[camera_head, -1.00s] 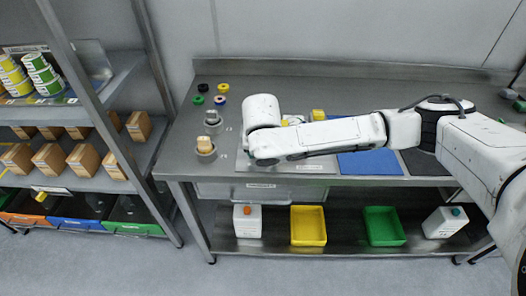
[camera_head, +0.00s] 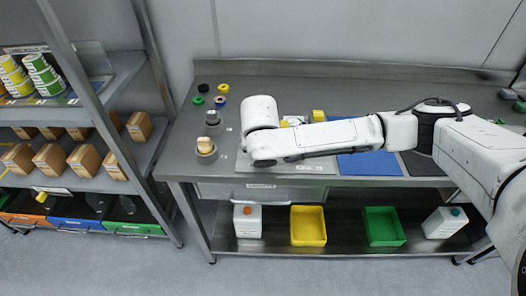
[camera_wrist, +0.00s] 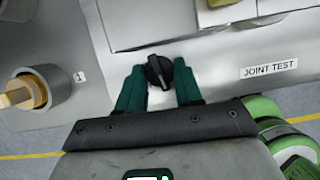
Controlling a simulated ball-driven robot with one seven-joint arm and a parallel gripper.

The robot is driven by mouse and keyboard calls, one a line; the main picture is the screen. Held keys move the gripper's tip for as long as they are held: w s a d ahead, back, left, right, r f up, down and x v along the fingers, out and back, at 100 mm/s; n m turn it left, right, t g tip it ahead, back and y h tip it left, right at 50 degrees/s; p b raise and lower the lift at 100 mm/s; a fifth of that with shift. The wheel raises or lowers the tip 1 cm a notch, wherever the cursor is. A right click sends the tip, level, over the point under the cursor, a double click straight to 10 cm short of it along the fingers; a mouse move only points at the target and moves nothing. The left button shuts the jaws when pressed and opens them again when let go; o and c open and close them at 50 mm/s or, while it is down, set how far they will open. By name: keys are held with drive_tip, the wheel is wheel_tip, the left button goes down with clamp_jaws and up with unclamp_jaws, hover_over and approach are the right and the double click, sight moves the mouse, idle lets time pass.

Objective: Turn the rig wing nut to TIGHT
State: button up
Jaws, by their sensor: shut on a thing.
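The wing nut (camera_wrist: 159,72) is a small black knob with a raised wing, on the grey rig plate (camera_wrist: 215,70) in the wrist view. My gripper (camera_wrist: 160,80) has dark green fingers, one on each side of the knob, and is shut on it. A white label reading JOINT TEST (camera_wrist: 269,68) lies to the right of the knob. I cannot read any TIGHT mark. In the head view my arm covers the knob and my fingers; part of the rig plate (camera_head: 265,166) shows below the arm.
Left of the arm, a metal cup with a yellowish top (camera_head: 206,147) stands on the bench; it also shows in the wrist view (camera_wrist: 28,92). Several coloured rings (camera_head: 210,95) lie behind it. A blue mat (camera_head: 368,163) lies to the right. A shelf rack (camera_head: 125,100) stands left.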

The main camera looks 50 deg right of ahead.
drive_tip(key=shift+w+a+r+m+g+p, duration=0.1)
drive_tip(key=shift+r+m+g+p, duration=0.1)
drive_tip(key=shift+m+p, duration=0.3)
drive_tip(key=shift+r+m+g+p, duration=0.1)
drive_tip(key=shift+m+g+p, duration=0.1)
drive_tip(key=shift+m+p, duration=0.3)
drive_tip(key=shift+f+m+g+h+p, duration=0.25)
drive_tip(key=shift+m+g+h+p, duration=0.05)
drive_tip(key=shift+m, duration=0.7)
drive_tip(key=o, duration=1)
drive_tip(key=shift+o, duration=0.2)
drive_tip(key=shift+f, duration=0.1)
